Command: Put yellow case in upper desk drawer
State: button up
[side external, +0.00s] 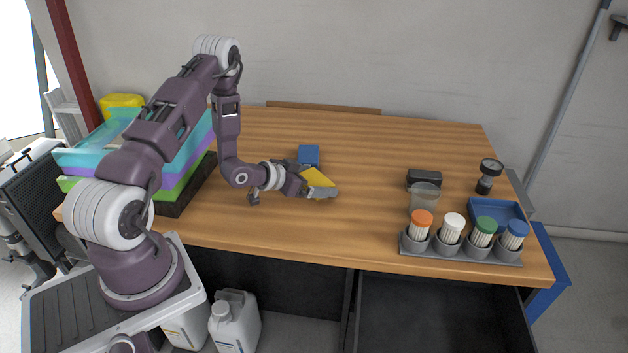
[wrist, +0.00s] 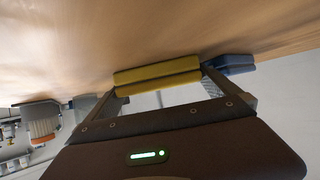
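The yellow case (side external: 316,177) is at the middle of the desk, partly hidden by my gripper (side external: 318,186) in the side view. In the wrist view the yellow case (wrist: 158,76) lies across the space between my gripper's two fingers (wrist: 163,88), one finger at each end. The fingers are spread about the case's length; I cannot tell whether they press on it. The case is at or just above the desk top. An open dark drawer (side external: 440,315) shows below the desk's front right.
A blue case (side external: 309,155) lies just behind the yellow one. At the right are a grey holder with several capped containers (side external: 462,250), a clear cup (side external: 424,197), a black box (side external: 424,179), a gauge (side external: 489,172) and a blue tray (side external: 494,211). Stacked coloured trays (side external: 190,150) stand at the left.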

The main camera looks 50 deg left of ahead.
jog(key=shift+r, duration=0.2)
jog(key=v, duration=1.1)
jog(key=shift+s+r, duration=0.15)
jog(key=shift+s, duration=0.25)
jog(key=d+r+m+g+y, duration=0.1)
jog(key=d+r+g+y, duration=0.25)
jog(key=r, duration=1.05)
jog(key=s+d+r+g+h, duration=0.1)
jog(key=s+d+r, duration=0.3)
jog(key=s+d, duration=0.2)
jog(key=s+d+r+n+g+h, duration=0.1)
jog(key=s+d+r, duration=0.3)
jog(key=s+d, duration=0.2)
jog(key=shift+d, duration=0.25)
jog(key=shift+g+h, duration=0.55)
jog(key=shift+h, duration=0.2)
jog(key=s+d, duration=0.1)
jog(key=s, duration=0.1)
jog(key=s+d, duration=0.2)
jog(key=s, duration=0.1)
jog(key=s+d, duration=0.1)
jog(key=s, duration=0.1)
jog(key=shift+s+d+r, duration=0.25)
jog(key=shift+d+r, duration=0.1)
jog(key=shift+r, duration=0.05)
jog(key=c, duration=0.4)
